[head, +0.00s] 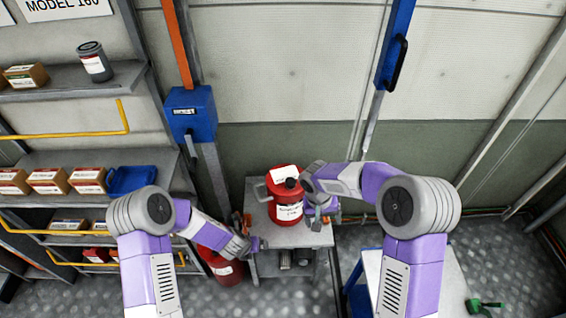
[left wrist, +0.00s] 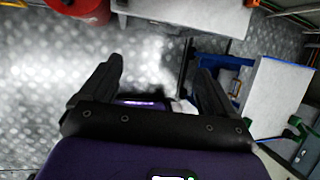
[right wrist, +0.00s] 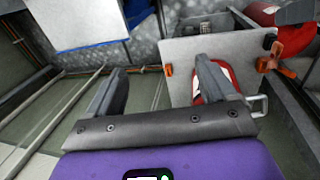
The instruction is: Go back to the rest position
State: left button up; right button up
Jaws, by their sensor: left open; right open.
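My right gripper (head: 318,212) is beside the right side of a red canister (head: 289,212), which stands upright on a small grey table (head: 262,240). In the right wrist view my right gripper (right wrist: 158,80) has its fingers spread. The canister (right wrist: 199,92) shows partly hidden behind one finger, and nothing is seen clamped. My left gripper (head: 258,246) is low, by the left front of the table. In the left wrist view my left gripper (left wrist: 158,66) is open over the patterned floor with nothing between its fingertips.
A second red canister (head: 226,272) stands on the floor left of the table. Shelves with boxes (head: 88,180) and a blue tray (head: 132,180) are at the left. A white-topped blue table (head: 452,280) is at the right. A blue box (head: 190,112) hangs on a post.

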pick_arm(q)
jog(key=s+f+m+g+h+b, duration=0.1)
jog(key=s+f+m+g+b, duration=0.1)
jog(key=s+m, duration=0.8)
jog(key=s+f+m+g+h+b, duration=0.1)
jog(key=s+f+m+b, duration=0.3)
jog(key=m, duration=1.9)
jog(key=shift+s+a+f+g+b, duration=0.35)
jog(key=shift+s+f, duration=1.2)
jog(key=shift+s, duration=1.5)
pick_arm(e)
jog(key=s+a+f+m+y, duration=0.1)
jog(key=s+a+f+y, duration=0.1)
jog(key=s+f, duration=0.8)
jog(key=s+a+f+m+y, duration=0.1)
jog(key=s+f+y, duration=0.3)
jog(key=s+f, duration=0.7)
jog(key=shift+a+f+t, duration=0.3)
jog(key=shift+a+f, duration=0.35)
jog(key=shift+f, duration=1.1)
